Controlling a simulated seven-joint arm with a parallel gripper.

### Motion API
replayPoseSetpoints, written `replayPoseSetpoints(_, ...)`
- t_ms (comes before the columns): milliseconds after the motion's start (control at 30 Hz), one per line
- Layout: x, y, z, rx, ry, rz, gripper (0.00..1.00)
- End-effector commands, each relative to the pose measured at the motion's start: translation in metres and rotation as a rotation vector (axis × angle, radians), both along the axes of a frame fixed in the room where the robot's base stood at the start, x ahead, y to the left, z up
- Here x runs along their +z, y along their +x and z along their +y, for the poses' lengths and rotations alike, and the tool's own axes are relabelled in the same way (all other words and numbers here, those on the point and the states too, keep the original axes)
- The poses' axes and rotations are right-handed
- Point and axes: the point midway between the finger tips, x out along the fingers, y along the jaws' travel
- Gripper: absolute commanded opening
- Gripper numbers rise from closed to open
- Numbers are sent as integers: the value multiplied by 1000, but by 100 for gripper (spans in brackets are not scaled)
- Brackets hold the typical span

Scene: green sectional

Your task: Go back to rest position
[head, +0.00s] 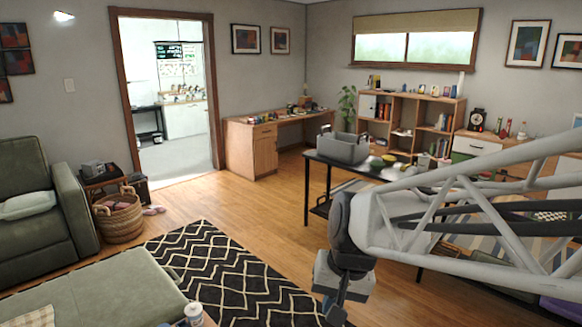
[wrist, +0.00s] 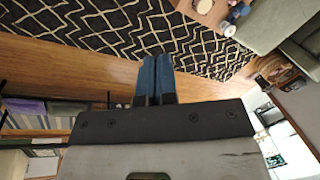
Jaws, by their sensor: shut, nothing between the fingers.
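My gripper shows in the wrist view (wrist: 156,62), with its two blue fingers pressed together and nothing between them. Below and beyond the fingers lie the wood floor and the black-and-white patterned rug. In the head view my arm comes in from the right and its wrist end hangs down at the lower middle, in front of the rug's right edge. The fingertips are hard to make out in the head view.
The patterned rug (head: 215,275) lies on open wood floor (head: 215,208). A dark table (head: 316,168) with a grey bin (head: 343,148) stands behind my arm. A green ottoman (head: 90,285) and armchair (head: 40,200) are at left, with a wicker basket (head: 119,222). An open doorway is at the back left.

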Motion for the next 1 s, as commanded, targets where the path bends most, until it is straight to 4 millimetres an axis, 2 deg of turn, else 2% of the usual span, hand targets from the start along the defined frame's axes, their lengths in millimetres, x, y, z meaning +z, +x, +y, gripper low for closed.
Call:
replayPoseSetpoints(200,11,-37,-47,18,-79,-70,0)
replayPoseSetpoints(500,17,-86,-95,40,-192,-140,0)
replayPoseSetpoints(700,17,-103,-110,49,-235,-160,0)
replayPoseSetpoints(1000,17,-106,-112,50,-242,-163,0)
